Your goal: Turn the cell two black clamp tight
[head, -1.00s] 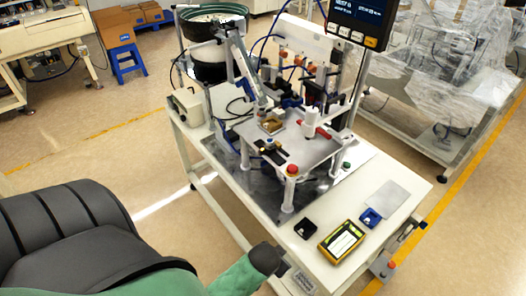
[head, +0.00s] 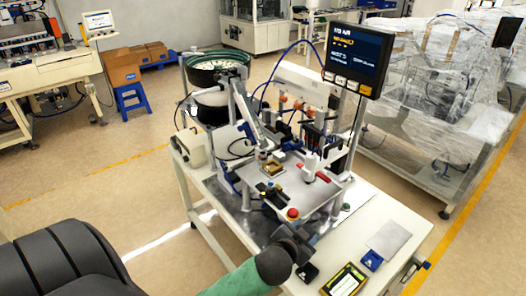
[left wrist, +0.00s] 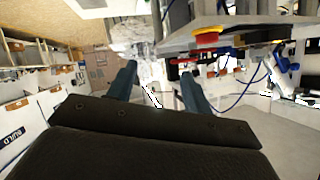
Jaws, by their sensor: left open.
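The work cell (head: 290,175) stands on a white table, with a raised plate carrying small fixtures. A black part with yellow marks (head: 270,191) lies on the plate's front left, and a toggle with a red handle (head: 322,177) is at its right. I cannot tell for sure which part is the black clamp. My left gripper (head: 292,243) is beside the plate's front corner, below the red button (head: 293,213). In the left wrist view its two fingers (left wrist: 158,85) are spread with nothing between them, and the red button (left wrist: 210,38) shows above. My right gripper is not in view.
A display (head: 352,52) stands on a post at the back right. A bowl feeder (head: 215,70) is at the back left. A yellow handheld device (head: 344,281) and a blue block (head: 371,260) lie on the table's front right. A wrapped machine (head: 425,110) stands beyond.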

